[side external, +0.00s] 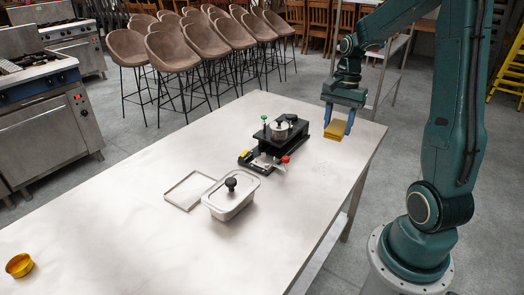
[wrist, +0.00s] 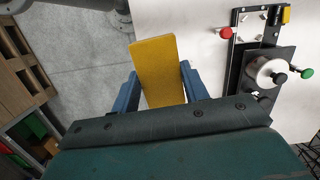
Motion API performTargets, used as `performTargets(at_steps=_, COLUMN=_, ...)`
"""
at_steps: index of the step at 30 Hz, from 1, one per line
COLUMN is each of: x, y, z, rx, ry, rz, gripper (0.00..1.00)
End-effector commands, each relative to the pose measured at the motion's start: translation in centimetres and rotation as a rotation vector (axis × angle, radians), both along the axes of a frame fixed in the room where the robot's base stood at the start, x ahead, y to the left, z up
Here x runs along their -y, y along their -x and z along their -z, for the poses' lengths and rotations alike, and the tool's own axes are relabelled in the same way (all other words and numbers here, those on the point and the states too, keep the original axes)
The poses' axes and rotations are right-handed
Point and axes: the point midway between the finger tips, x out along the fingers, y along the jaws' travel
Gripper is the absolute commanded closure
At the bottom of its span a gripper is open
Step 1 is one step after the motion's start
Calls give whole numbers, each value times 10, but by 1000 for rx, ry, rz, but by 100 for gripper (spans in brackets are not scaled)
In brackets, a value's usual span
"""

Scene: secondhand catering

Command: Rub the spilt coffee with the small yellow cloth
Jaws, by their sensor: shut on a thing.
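The small yellow cloth (side external: 336,131) is a flat, block-like piece between the two blue fingers of my gripper (side external: 339,120). It also shows in the wrist view (wrist: 158,70), where my gripper (wrist: 159,78) is shut on its sides. In the side view the cloth appears near the far right end of the pale table (side external: 285,215). In the wrist view it overlaps the table's edge, with grey floor to its left. I cannot tell whether it touches the tabletop. I cannot make out any spilt coffee in either view.
A black stand with a metal pot (side external: 279,129) and red and green knobs is close to the cloth. The tabletop's front stretch is clear.

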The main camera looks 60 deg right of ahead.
Motion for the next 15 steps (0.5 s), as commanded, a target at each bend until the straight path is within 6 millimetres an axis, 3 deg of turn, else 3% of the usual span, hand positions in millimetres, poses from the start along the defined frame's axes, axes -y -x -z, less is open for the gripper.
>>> performTargets(at_steps=8, x=10, y=-17, z=27, rx=-1, ry=-4, rz=0, gripper=74)
performTargets(at_steps=15, x=23, y=-38, z=68, rx=0, ry=-4, rz=0, gripper=74)
